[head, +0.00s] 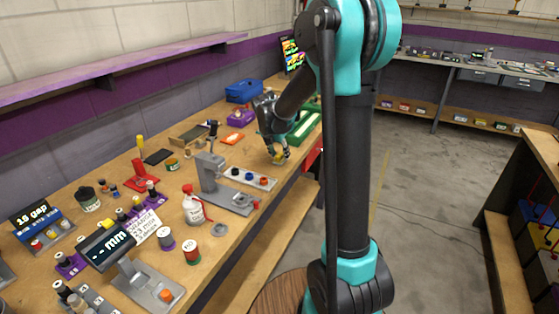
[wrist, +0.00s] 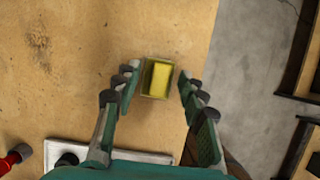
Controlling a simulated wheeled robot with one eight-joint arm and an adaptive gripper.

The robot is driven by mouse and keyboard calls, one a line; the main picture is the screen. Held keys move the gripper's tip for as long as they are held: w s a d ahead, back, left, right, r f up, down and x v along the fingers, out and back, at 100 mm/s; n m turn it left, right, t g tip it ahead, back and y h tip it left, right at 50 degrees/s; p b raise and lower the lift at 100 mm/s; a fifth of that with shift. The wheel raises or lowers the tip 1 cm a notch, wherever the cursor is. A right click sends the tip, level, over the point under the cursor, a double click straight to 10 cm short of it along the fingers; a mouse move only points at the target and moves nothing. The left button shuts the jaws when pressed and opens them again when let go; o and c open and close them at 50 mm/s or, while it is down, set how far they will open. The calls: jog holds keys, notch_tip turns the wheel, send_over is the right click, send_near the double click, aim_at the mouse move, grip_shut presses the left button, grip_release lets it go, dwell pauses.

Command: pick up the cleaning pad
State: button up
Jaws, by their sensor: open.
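The cleaning pad looks to be the small yellow block with a darker olive border (wrist: 158,79) in the wrist view, lying on the wooden workbench (wrist: 85,65) near its right edge. My gripper (wrist: 158,88) is open, with one finger to the left of the pad and one to the right, both apart from it. In the head view, my gripper (head: 279,156) points down over the bench, and a bit of yellow (head: 279,160) shows between its fingertips. My fingers partly hide the pad there. I cannot tell the exact height of the fingertips above the bench.
A grey tray with several knobs (head: 250,177) and a grey stand (head: 208,172) are close to the left of my gripper. Bare bench surrounds the pad.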

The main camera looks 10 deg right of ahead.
aim_at(279, 155)
jog(key=shift+f, duration=0.1)
grip_shut()
dwell(0.4)
notch_tip(279, 155, up, 20)
dwell(0.5)
jog(key=c, duration=0.7)
grip_release()
grip_shut()
